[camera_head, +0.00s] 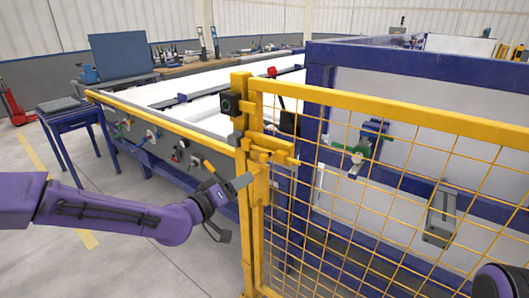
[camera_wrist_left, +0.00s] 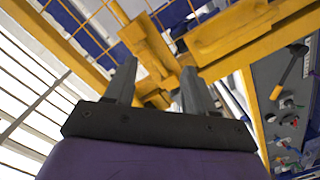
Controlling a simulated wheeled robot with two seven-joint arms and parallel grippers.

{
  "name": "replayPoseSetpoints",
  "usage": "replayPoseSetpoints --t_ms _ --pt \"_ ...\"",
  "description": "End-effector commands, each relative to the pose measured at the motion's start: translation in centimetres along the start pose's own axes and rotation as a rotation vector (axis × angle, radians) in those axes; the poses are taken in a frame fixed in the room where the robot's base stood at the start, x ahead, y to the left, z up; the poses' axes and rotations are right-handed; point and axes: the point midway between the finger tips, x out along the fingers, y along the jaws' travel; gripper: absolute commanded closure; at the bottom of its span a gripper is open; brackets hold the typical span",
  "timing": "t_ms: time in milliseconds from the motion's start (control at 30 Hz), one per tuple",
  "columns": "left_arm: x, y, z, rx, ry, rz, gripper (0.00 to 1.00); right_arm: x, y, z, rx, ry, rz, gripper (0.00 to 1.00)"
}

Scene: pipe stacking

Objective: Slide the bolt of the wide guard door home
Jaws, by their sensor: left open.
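The wide guard door (camera_head: 400,112) is a yellow frame with wire mesh; it stands upright beside a yellow post (camera_head: 243,125). The yellow bolt assembly (camera_head: 272,150) sits at the door's post-side edge, below a dark box. My left gripper (camera_head: 246,181) is just below and in front of this assembly. In the left wrist view, the fingers of my left gripper (camera_wrist_left: 160,88) are apart, with yellow bolt hardware (camera_wrist_left: 155,98) showing beyond and between them. I cannot tell whether they touch it. The bolt's exact position is unclear. My right gripper is not in view.
A grey panel with valves and handles (camera_head: 175,150) runs left of the post. Behind the mesh are a blue frame (camera_head: 320,75), a green-and-blue fitting (camera_head: 370,140) and a grey bracket (camera_head: 440,212).

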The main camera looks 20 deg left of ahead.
Motion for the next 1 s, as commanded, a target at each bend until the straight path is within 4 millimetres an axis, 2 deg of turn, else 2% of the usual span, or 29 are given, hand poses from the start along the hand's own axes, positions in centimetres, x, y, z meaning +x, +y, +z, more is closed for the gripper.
replayPoseSetpoints --t_ms 33,100,233,500,600,733,933,967,1000 --pt "0.0 1.1 -1.5 0.010 0.023 0.030 0.45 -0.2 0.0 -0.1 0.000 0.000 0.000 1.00" --pt "0.4 1.7 -2.3 0.022 0.032 0.048 0.45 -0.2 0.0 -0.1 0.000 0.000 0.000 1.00" --pt "2.4 1.8 -2.3 0.027 0.030 0.049 0.45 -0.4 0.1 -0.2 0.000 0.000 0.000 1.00" --pt "8.4 2.2 -2.4 0.024 0.030 0.049 0.45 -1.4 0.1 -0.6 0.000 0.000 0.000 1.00" --pt "9.7 2.2 -2.5 0.024 0.031 0.048 0.45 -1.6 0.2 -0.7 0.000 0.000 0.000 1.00" --pt "10.5 2.2 -2.5 0.021 0.032 0.049 0.45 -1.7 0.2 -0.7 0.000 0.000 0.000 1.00" --pt "10.5 2.2 -2.5 0.021 0.032 0.049 0.45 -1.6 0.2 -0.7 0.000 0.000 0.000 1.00" --pt "10.5 2.2 -2.5 0.021 0.032 0.049 0.49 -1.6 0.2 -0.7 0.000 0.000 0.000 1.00" --pt "10.5 2.2 -2.5 0.021 0.032 0.049 0.62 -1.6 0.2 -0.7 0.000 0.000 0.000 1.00"
